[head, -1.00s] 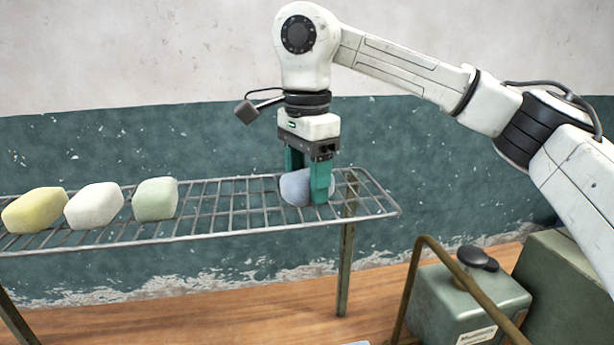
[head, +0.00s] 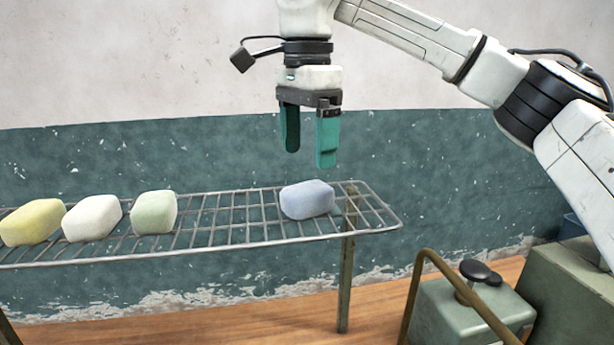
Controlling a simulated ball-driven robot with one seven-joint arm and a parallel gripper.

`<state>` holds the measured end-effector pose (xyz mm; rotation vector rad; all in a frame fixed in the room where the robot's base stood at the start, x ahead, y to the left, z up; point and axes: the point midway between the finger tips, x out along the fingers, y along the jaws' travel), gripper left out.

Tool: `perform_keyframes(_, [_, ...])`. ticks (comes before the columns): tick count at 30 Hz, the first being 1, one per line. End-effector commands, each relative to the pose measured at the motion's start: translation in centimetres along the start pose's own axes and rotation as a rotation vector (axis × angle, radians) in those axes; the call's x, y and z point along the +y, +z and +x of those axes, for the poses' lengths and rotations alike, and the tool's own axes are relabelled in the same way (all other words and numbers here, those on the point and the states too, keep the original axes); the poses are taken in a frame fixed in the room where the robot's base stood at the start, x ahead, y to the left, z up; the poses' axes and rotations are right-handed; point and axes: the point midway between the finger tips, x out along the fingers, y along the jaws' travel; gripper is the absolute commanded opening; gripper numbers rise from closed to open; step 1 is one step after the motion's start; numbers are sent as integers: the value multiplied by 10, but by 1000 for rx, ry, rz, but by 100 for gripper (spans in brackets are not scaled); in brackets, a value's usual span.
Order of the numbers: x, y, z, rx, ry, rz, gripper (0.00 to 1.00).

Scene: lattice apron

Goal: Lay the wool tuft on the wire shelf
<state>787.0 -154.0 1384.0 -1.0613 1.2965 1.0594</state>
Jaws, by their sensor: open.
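The wool tuft appears to be the blue-grey rounded block (head: 307,200), resting on the wire shelf (head: 238,237) near its right end. My gripper (head: 309,155) is open and empty, straight above the block with a clear gap between. Its two green fingers point down. The whole block is visible and nothing touches it from above.
A pale green block (head: 154,212), a white block (head: 92,218) and a yellow block (head: 31,222) sit in a row on the shelf's left part. Bare wire lies between them and the blue-grey block. A green canister (head: 470,312) and a brown rail (head: 459,290) stand at the lower right.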

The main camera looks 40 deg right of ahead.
Motion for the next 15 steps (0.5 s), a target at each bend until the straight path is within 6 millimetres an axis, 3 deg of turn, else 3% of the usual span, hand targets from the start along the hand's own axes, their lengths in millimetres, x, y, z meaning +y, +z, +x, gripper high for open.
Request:
perform_keyframes(6, [0, 0, -33, 1, 0, 1, 84])
perform_keyframes(15, [0, 0, -42, 0, 1, -1, 84])
